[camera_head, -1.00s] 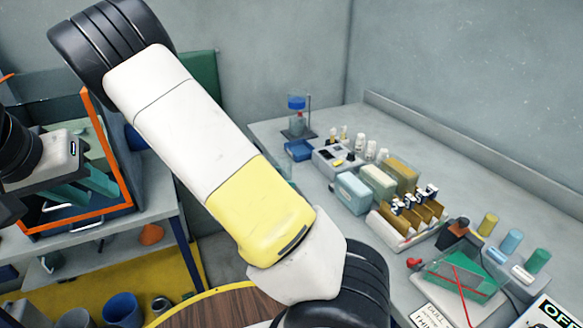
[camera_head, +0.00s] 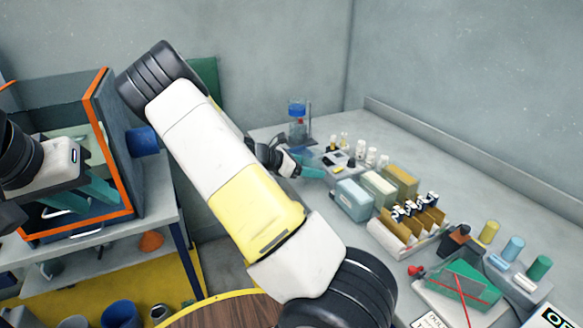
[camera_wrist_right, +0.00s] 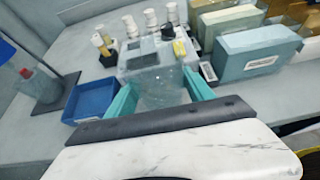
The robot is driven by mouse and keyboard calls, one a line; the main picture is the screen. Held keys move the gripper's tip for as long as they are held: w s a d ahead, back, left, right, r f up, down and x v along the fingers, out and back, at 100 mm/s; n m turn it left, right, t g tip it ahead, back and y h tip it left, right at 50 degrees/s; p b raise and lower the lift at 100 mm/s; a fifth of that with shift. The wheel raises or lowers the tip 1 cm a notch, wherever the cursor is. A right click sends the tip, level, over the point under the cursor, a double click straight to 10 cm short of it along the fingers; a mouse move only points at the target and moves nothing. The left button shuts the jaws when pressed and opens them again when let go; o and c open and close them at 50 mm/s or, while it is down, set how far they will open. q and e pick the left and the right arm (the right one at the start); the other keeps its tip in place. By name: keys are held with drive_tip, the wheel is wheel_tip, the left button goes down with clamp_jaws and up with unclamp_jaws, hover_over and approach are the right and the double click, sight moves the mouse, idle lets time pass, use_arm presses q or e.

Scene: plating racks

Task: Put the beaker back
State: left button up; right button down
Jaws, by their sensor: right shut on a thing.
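A clear, see-through beaker (camera_wrist_right: 160,90) is between the teal fingers of my right gripper (camera_wrist_right: 159,84), which is shut on it. In the right wrist view the beaker is in front of the grey box-shaped device (camera_wrist_right: 145,58); whether it touches anything cannot be told. In the head view my right gripper (camera_head: 313,173) is at the bench's far left part, and the beaker cannot be made out. My left gripper (camera_head: 92,190) is at the left by the orange-edged case, its teal fingers apart and empty.
A blue tray (camera_wrist_right: 92,98) lies left of the right gripper, beside a stand with a blue-topped bottle (camera_head: 297,118). Pale blue (camera_wrist_right: 255,55) and cream boxes stand close on the right. White bottles (camera_wrist_right: 151,18) stand behind the device. My right arm covers the bench's left edge.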

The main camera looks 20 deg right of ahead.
drive_tip(key=shift+d+f, duration=0.15)
drive_tip(key=shift+f, duration=1.6)
drive_tip(key=shift+f, duration=0.1)
drive_tip(key=shift+c, duration=1.9)
unclamp_jaws()
